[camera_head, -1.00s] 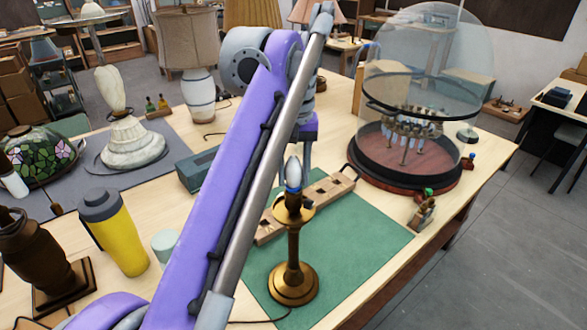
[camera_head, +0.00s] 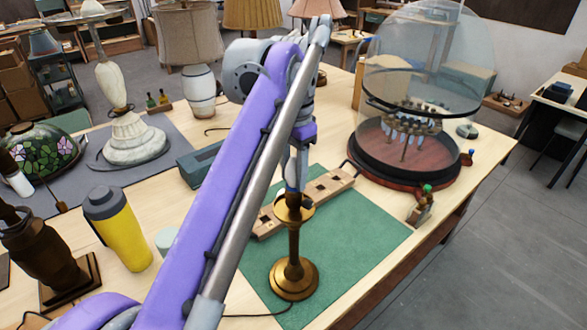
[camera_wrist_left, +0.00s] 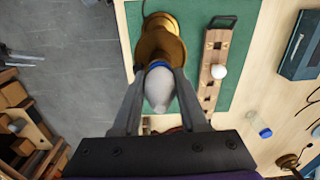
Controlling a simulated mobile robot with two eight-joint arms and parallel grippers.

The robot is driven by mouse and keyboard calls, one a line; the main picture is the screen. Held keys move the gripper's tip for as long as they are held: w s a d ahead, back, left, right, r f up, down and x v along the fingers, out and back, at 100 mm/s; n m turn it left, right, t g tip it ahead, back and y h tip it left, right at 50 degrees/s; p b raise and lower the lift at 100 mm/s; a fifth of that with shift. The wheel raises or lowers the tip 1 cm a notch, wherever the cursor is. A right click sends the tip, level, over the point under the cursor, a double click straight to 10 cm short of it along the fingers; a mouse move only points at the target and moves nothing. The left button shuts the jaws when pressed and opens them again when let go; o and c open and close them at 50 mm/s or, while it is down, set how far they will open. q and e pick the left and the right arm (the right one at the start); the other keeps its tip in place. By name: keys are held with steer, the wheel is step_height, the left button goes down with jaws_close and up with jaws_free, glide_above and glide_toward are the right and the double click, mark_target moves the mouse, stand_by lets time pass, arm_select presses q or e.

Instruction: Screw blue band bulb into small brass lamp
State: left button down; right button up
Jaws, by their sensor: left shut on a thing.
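The small brass lamp (camera_head: 294,245) stands upright on the green mat (camera_head: 352,246). The blue band bulb is at the top of the lamp; in the left wrist view its white glass (camera_wrist_left: 158,95) and blue band (camera_wrist_left: 158,66) show, with the band towards the brass lamp (camera_wrist_left: 160,40). My left gripper (camera_head: 297,180) is over the lamp top, pointing down, and is shut on the bulb's glass, one finger on each side. In the head view the fingers partly hide the bulb. I cannot tell how deep it sits in the socket. My right gripper is in neither view.
A wooden rack with holes (camera_head: 328,186) lies behind the lamp; a white bulb (camera_wrist_left: 219,71) shows on it in the left wrist view. A glass dome (camera_head: 410,75) stands at the back right. A yellow tumbler (camera_head: 125,235) stands to the left. The mat's right part is bare.

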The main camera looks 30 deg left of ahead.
arm_select(q)
steer(key=m, duration=0.3)
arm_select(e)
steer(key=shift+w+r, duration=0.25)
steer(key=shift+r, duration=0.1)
arm_select(q)
steer(key=m, duration=0.2)
steer(key=shift+r+m+p, duration=0.1)
steer(key=shift+m+p, duration=0.2)
steer(key=shift+p, duration=0.1)
steer(key=m, duration=0.4)
steer(key=shift+w, duration=0.1)
steer(key=shift+m, duration=0.7)
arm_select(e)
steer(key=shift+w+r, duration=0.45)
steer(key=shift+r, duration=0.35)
